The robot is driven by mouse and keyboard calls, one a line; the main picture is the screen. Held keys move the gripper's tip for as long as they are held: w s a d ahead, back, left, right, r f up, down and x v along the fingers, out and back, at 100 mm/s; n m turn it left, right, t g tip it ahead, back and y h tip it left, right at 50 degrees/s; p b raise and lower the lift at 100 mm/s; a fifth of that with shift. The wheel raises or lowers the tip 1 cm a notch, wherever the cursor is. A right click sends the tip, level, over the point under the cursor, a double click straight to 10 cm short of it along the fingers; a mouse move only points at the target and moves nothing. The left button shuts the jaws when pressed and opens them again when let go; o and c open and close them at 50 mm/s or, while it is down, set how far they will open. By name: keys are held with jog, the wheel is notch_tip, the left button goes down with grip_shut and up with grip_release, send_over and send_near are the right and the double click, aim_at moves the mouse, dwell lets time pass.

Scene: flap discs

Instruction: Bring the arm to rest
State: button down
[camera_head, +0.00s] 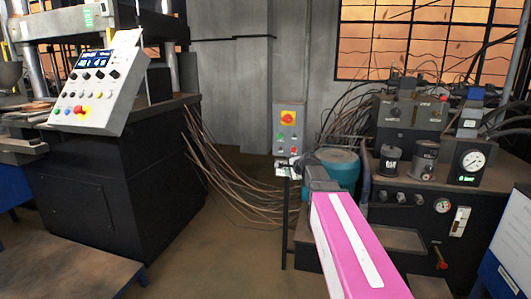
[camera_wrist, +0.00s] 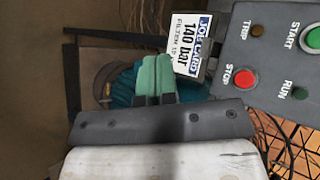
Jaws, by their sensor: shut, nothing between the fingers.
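My arm reaches forward from the lower right of the head view as a pink link with a white stripe. In the wrist view my gripper (camera_wrist: 155,68) shows green fingers closed together, with nothing between them. A job card (camera_wrist: 190,45) reading "140 bar" is just right of the fingertips; whether they touch it I cannot tell. Behind the fingers is a ribbed teal motor (camera_wrist: 118,82), which also shows in the head view (camera_head: 340,165). In the head view the fingers are not clearly visible near the motor.
A grey start/stop box (camera_wrist: 270,65) is close on the right in the wrist view; it stands on a post in the head view (camera_head: 290,122). A hydraulic bench (camera_head: 470,215) with gauges fills the right. A press with a control panel (camera_head: 97,85) stands left. Floor between is open, with cables.

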jog(key=s+d+f+n+g+h, duration=0.1)
jog(key=s+f+n+g, duration=0.4)
jog(key=s+f, duration=0.7)
jog(key=s+f+n+g+h, duration=0.3)
jog(key=s+f+n, duration=0.6)
jog(key=s, duration=1)
notch_tip(320, 180, down, 3)
jog(key=shift+d+r+g+h, duration=0.15)
jog(key=shift+d+g+h, duration=0.2)
jog(key=shift+g, duration=0.75)
